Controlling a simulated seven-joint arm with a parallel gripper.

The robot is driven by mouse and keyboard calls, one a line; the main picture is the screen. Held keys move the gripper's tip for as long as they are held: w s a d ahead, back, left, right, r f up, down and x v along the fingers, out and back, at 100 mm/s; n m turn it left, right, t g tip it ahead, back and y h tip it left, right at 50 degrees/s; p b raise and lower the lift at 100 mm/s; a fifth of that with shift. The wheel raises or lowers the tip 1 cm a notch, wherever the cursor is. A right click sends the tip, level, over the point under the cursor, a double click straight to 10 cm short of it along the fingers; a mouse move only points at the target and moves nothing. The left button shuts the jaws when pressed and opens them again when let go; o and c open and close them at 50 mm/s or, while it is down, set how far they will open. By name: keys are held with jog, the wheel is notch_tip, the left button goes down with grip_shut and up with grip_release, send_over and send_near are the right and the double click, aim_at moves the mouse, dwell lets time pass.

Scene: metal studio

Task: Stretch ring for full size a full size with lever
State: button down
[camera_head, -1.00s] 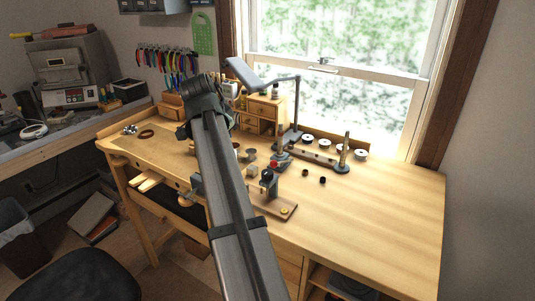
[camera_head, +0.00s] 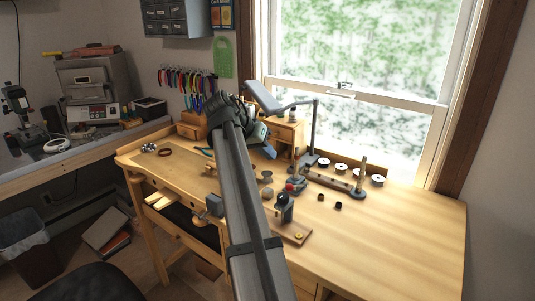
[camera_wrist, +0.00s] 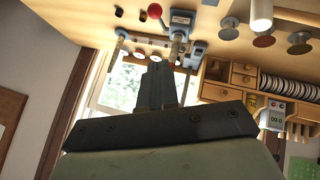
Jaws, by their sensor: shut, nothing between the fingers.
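A tool with a red ball-ended lever (camera_head: 290,187) stands on the bench, right of my arm. Its red ball (camera_wrist: 155,11) shows at the top of the wrist view beside a blue-grey block (camera_wrist: 181,20). A long bar with upright posts (camera_head: 335,182) lies behind it. Two small dark ring-like pieces (camera_head: 320,197) (camera_head: 338,205) lie on the bench to its right. I cannot tell which piece is the ring to stretch. My gripper (camera_wrist: 158,82) is shut and empty, apart from the lever. Its fingers are not clear in the head view.
A brown ring-shaped piece (camera_head: 165,152) lies at the bench's left. A small press on a wooden base (camera_head: 285,208) stands close to my arm. A lamp (camera_head: 314,130) and small drawers (camera_head: 285,133) stand at the back. The bench's right side (camera_head: 410,220) is clear.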

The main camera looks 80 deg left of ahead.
send_near(297, 186)
jog(key=a+r, duration=0.1)
jog(key=r, duration=0.1)
jog(key=shift+w+d+f, duration=0.15)
jog(key=shift+d+f, duration=0.05)
jog(key=shift+f, duration=0.45)
jog(key=shift+w+d+f, duration=0.15)
jog(key=shift+w+f, duration=0.05)
jog(key=shift+f, duration=0.4)
jog(key=shift+w+d+f, duration=0.15)
jog(key=shift+d+f, duration=0.05)
jog(key=shift+f, duration=0.45)
jog(key=shift+f, duration=0.1)
jog(key=shift+s+d+f+t+y, duration=0.2)
jog(key=shift+s+d+f, duration=0.05)
jog(key=shift+f, duration=0.25)
jog(key=shift+s+d+f+t+y, duration=0.2)
jog(key=shift+s+d+f, duration=0.1)
jog(key=shift+f, duration=0.55)
